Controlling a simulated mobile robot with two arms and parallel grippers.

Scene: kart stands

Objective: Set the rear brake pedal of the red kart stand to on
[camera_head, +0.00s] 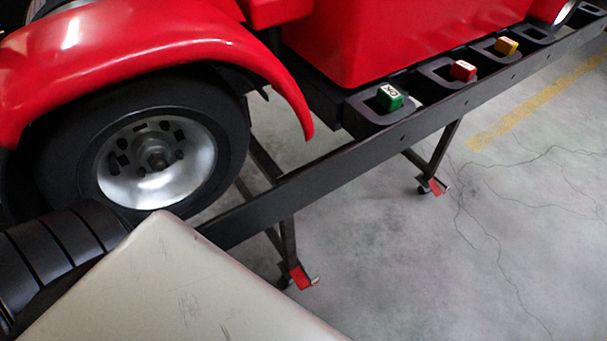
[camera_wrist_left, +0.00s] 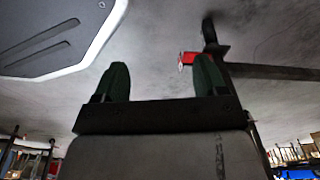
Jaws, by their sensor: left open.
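The red kart (camera_head: 350,40) rests on a dark stand, whose long rail (camera_head: 330,170) runs from lower left to upper right in the head view. Two stand legs show red brake pedals at their feet: a nearer one (camera_head: 300,277) and a farther one (camera_head: 435,187). I cannot tell for certain which is the rear one. In the left wrist view my left gripper (camera_wrist_left: 162,78) is open and empty, with two dark green fingers. A red pedal (camera_wrist_left: 187,57) shows just beside the right finger, which appears to overlap it partly; contact is unclear. My right gripper is not in view.
A wheel (camera_head: 157,160) under a red fender stands at left. The cracked concrete floor (camera_head: 470,270) is clear at right. A dark stand bar (camera_wrist_left: 270,72) runs beside my fingers.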

